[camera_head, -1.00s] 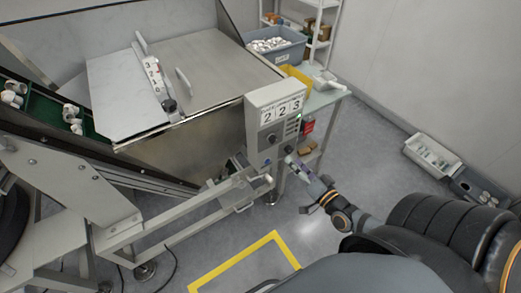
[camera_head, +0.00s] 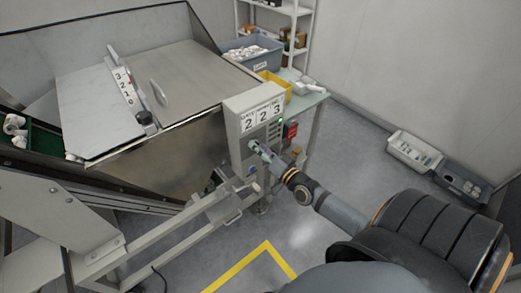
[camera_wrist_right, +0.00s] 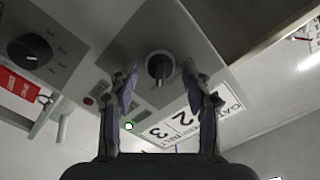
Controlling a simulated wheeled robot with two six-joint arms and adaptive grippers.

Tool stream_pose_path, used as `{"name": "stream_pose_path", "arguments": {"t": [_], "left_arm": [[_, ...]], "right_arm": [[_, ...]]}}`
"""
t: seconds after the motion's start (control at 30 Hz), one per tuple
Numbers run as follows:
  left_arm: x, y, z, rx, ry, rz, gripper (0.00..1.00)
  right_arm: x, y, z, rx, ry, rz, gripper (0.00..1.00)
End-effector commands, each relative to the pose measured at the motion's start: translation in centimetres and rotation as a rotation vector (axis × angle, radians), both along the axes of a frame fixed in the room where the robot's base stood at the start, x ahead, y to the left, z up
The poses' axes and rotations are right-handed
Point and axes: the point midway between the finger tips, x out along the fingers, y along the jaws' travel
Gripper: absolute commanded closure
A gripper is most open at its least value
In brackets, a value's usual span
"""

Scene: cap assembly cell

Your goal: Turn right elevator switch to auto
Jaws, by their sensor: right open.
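In the right wrist view, a dark rotary switch (camera_wrist_right: 158,67) on the panel lies between the two open fingertips of my right gripper (camera_wrist_right: 160,72), with a gap on both sides. Its pointer runs roughly up and down the picture. A second dark knob (camera_wrist_right: 31,52) with numbers around it is at the left. I cannot read the label at the middle switch. My left gripper does not show.
A red part (camera_head: 291,131) is on the box's right side. A metal frame (camera_head: 190,222) runs below the box. Grey bins (camera_head: 414,151) lie on the floor by the wall.

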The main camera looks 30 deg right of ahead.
Motion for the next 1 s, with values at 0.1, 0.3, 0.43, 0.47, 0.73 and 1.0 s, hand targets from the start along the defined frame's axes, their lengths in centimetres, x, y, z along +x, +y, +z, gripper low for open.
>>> {"name": "stream_pose_path", "arguments": {"t": [0.1, 0.3, 0.43, 0.47, 0.73, 1.0], "left_arm": [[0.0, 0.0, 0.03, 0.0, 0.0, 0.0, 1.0], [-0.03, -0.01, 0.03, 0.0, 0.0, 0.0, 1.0], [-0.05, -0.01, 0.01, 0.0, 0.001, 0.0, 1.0], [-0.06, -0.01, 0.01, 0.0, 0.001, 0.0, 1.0], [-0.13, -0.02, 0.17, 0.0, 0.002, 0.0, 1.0], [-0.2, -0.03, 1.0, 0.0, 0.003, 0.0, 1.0]], "right_arm": [[-0.02, 0.0, 0.01, 0.0, 0.0, 0.0, 0.51], [-0.04, -0.01, 0.02, 0.0, 0.0, 0.0, 0.76], [-0.04, -0.01, 0.02, 0.0, 0.0, 0.0, 0.94], [-0.04, -0.01, 0.02, 0.0, 0.0, 0.0, 0.98], [-0.05, -0.01, 0.06, -0.021, -0.002, 0.0, 1.0], [-0.06, 0.02, 0.24, -0.157, -0.012, -0.001, 1.0]]}}
